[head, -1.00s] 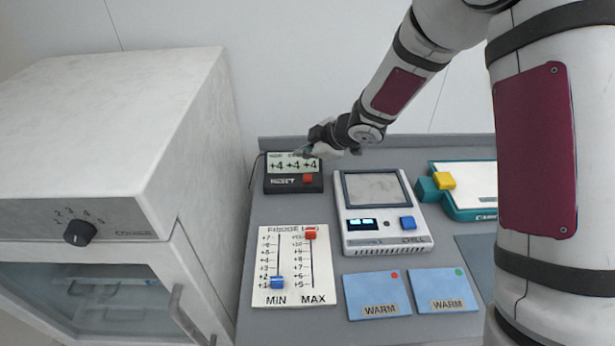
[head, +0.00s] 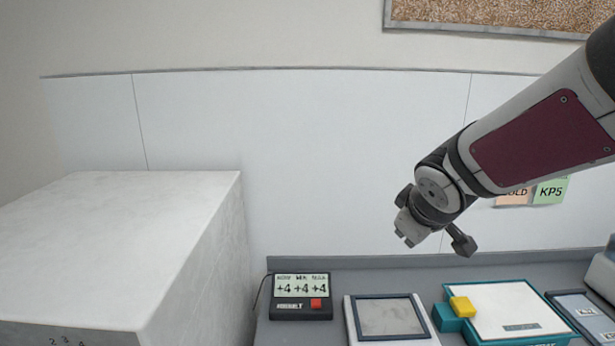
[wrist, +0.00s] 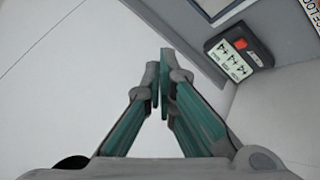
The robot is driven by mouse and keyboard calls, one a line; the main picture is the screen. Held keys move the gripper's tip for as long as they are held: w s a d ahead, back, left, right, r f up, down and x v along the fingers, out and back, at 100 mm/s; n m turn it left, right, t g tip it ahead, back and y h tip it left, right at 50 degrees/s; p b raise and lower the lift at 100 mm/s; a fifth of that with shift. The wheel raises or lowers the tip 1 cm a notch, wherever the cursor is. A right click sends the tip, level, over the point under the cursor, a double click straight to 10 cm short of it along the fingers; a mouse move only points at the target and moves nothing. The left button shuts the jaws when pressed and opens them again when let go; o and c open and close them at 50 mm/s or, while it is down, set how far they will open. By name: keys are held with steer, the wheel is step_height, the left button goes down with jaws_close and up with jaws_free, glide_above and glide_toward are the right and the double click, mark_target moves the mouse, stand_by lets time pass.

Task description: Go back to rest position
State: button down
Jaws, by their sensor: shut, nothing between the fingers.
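The black thermometer display (head: 301,297) reads +4 in three columns and has a red button. It stands at the back left of the counter, well apart from my gripper. It also shows at the upper right of the wrist view (wrist: 239,55).
A white fridge (head: 120,240) stands left of the counter (head: 400,276). A device with a grey screen (head: 388,318) and a teal-edged white unit with a yellow block (head: 515,310) are on the counter. Notes (head: 551,190) are on the wall behind my arm. Air before the panel is free.

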steer(key=s+r+m+g+y, duration=0.1)
steer(key=s+m, duration=0.6)
steer(key=s, duration=1.8)
steer(key=shift+d+r+g, duration=0.15)
steer(key=shift+r+g, duration=0.5)
steer(key=shift+g, duration=0.25)
steer(key=shift+s, duration=0.1)
